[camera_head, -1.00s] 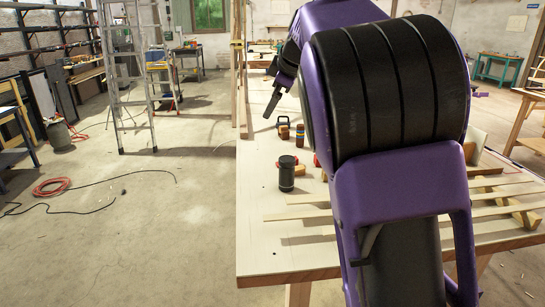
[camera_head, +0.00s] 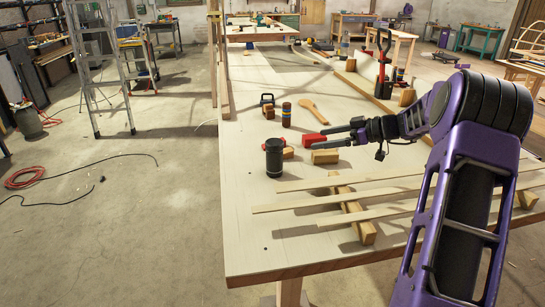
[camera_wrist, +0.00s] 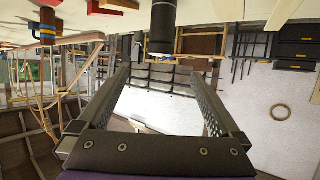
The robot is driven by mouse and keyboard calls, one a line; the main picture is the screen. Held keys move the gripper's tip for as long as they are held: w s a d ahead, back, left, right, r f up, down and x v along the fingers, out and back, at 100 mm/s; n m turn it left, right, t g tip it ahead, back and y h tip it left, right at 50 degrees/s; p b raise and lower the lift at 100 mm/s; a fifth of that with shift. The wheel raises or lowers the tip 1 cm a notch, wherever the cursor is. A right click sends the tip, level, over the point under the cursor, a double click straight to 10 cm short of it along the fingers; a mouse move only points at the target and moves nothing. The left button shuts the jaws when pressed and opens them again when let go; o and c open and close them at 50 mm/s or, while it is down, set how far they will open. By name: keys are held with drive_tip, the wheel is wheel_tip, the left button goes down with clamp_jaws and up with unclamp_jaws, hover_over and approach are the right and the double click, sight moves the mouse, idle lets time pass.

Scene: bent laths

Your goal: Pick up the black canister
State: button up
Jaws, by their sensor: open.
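The black canister (camera_head: 274,158) stands upright on the pale workbench (camera_head: 245,215), near its left edge. It is a dark cylinder with a wider cap. My gripper (camera_head: 318,140) is to the right of the canister and apart from it, fingers pointing left and spread open. In the wrist view the canister (camera_wrist: 163,25) shows upside down at the top, beyond and between the two open fingers of my gripper (camera_wrist: 166,85). Nothing is held.
A red-topped block (camera_head: 314,142) and a wooden block (camera_head: 324,157) lie by my fingers. Thin laths (camera_head: 340,203) rest across wooden blocks in front. The bench left of the canister is clear.

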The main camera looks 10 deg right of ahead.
approach(275, 145)
drive_tip(key=w+a+f, duration=0.2)
drive_tip(key=w, duration=0.1)
drive_tip(key=w+a+f+p, duration=0.1)
drive_tip(key=shift+w+f, duration=0.25)
drive_tip(key=shift+w, duration=0.05)
drive_tip(key=shift+p+x, duration=0.4)
drive_tip(key=shift+x, duration=2.4)
drive_tip(key=shift+r, duration=0.15)
drive_tip(key=shift+c, duration=0.3)
drive_tip(key=c, duration=1.5)
drive_tip(key=shift+r, duration=0.1)
